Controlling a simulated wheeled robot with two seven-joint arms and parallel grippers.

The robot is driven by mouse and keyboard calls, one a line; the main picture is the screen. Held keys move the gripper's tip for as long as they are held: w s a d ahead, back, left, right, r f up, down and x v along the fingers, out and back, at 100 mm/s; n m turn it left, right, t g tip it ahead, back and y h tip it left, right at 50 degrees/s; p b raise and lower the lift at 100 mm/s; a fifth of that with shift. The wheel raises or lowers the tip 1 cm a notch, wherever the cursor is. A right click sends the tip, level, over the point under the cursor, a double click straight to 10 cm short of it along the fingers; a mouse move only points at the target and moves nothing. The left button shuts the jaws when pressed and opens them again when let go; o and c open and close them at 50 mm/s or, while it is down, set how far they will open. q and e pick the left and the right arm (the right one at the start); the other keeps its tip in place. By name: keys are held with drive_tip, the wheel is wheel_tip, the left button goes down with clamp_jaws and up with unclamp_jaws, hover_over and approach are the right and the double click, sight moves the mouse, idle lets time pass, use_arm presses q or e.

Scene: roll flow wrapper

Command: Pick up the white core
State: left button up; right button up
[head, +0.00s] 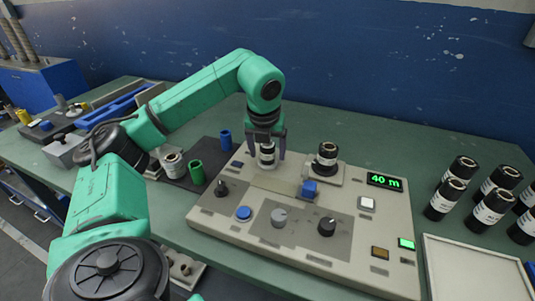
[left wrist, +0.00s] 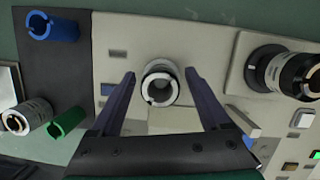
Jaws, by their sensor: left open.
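A short white-ended core (head: 267,157), with dark and pale bands on its side, stands upright on the grey machine panel. In the left wrist view the core (left wrist: 160,84) shows its white ring end with a dark hollow centre. My left gripper (head: 267,141) is above it, pointing down. In the left wrist view the left gripper (left wrist: 160,78) is open, with one finger on each side of the core and visible gaps. A similar white-ended piece (left wrist: 27,117) stands at the left, near the dark mat. My right gripper is not in view.
A green core (head: 196,172) and a blue core (head: 225,140) stand on the dark mat (left wrist: 75,75). A black roll (head: 327,155) sits on the panel's right mount. The panel (head: 350,222) carries knobs and a "40 m" display (head: 384,181). Several black rolls stand at right.

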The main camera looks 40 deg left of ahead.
use_arm(q)
drive_tip(key=shift+f, duration=0.1)
clamp_jaws()
